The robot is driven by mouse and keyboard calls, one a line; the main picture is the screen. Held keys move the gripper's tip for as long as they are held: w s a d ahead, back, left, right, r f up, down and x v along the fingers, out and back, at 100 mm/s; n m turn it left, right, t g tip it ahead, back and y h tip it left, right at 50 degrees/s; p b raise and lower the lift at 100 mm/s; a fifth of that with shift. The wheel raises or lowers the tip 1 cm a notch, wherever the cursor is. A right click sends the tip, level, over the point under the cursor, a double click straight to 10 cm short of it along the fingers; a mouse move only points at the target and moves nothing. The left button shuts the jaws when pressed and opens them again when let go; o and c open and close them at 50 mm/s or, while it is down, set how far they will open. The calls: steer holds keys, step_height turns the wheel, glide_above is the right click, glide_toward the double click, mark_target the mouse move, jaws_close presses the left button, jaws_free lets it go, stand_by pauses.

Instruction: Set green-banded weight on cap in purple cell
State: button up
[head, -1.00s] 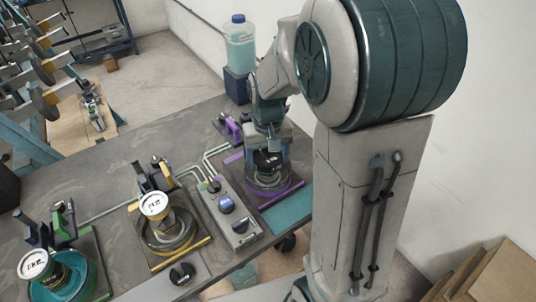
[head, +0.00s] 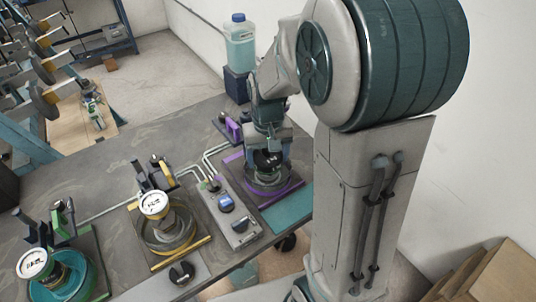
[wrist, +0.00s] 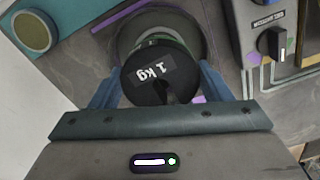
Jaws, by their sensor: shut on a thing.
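In the head view the black weight (head: 267,160) is held upright over the round grey fixture (head: 268,186) of the purple-edged cell (head: 284,199). The cap under the weight is mostly hidden, and I cannot tell whether the weight touches it.
A control box with knobs (head: 228,212) stands left of the purple cell. A purple clamp (head: 233,129) and a blue bottle (head: 239,45) are behind.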

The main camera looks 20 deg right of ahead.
steer(key=o, duration=1.9)
steer(key=shift+c, duration=0.2)
step_height(320, 180, up, 14)
steer(key=shift+s+f, duration=0.1)
steer(key=s+f+t, duration=0.1)
steer(key=s+f, duration=0.1)
steer(key=s, duration=0.5)
steer(key=s+f+t, duration=0.2)
steer(key=s+f, duration=0.1)
steer(key=s, duration=0.4)
steer(key=shift+f, duration=0.25)
